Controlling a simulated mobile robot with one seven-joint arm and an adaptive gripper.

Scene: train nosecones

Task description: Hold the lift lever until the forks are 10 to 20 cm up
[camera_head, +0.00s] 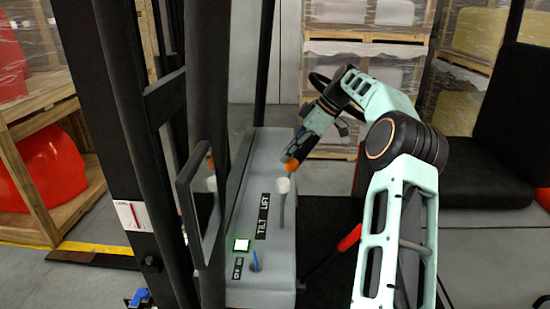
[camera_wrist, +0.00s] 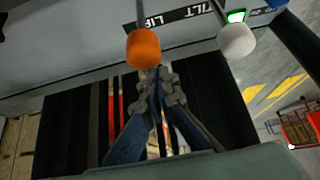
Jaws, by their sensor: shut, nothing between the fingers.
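The lift lever has an orange knob (camera_head: 292,166) and stands on the grey console (camera_head: 268,150) at the LIFT label. In the wrist view its orange knob (camera_wrist: 144,47) is just beyond my fingertips. My gripper (camera_head: 290,158) is shut and empty, close beside that knob; I cannot tell whether it touches. The shut fingers also show in the wrist view (camera_wrist: 155,75). The tilt lever's white knob (camera_head: 283,186) stands nearer along the console, and it shows to the right of the orange one in the wrist view (camera_wrist: 236,41). The forks cannot be made out.
Dark mast posts (camera_head: 208,80) stand left of the console. A black seat (camera_head: 490,150) is at right. A red-handled lever (camera_head: 349,238) is near my arm.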

